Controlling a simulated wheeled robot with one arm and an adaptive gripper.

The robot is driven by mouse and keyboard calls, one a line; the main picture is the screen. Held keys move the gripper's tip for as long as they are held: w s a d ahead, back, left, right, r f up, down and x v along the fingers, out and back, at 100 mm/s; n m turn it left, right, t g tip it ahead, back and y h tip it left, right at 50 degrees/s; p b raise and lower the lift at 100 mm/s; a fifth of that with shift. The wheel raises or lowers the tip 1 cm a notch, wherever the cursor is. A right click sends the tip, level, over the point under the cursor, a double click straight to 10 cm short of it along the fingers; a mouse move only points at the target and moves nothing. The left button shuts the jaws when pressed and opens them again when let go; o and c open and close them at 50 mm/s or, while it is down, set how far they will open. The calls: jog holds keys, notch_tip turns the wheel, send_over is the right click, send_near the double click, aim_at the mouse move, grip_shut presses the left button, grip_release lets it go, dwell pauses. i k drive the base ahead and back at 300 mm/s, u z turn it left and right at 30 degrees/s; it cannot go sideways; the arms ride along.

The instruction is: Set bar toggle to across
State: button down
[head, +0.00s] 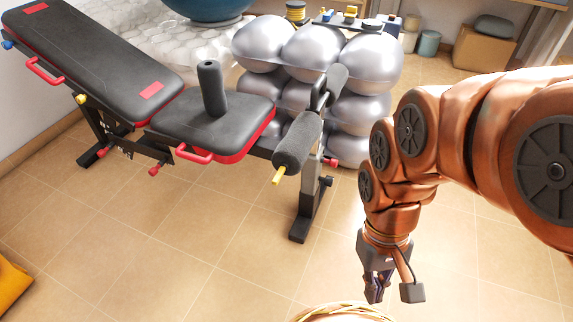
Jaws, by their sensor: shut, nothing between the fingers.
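I cannot make out for certain which part is the bar toggle. A blue-edged board (352,24) with small yellow and dark fittings lies at the top, behind the silver balls; its details are too small to read. The black and red weight bench (215,118) has a foam roller (297,146) on a bar with a yellow end, and red handles. My gripper (375,298) points down at the lower middle right, shut and empty, apart from the bench and the board.
Stacked silver balls (318,52) stand behind the bench. A wicker rim (340,310) shows below my gripper at the bottom edge. A yellow object (14,290) is at lower left. A cardboard box (484,46) stands at back right. Tiled floor between the bench and my arm is clear.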

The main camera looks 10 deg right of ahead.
aim_at(278, 174)
jog(key=k, duration=0.95)
jog(key=u, duration=0.95)
jog(key=i, duration=0.5)
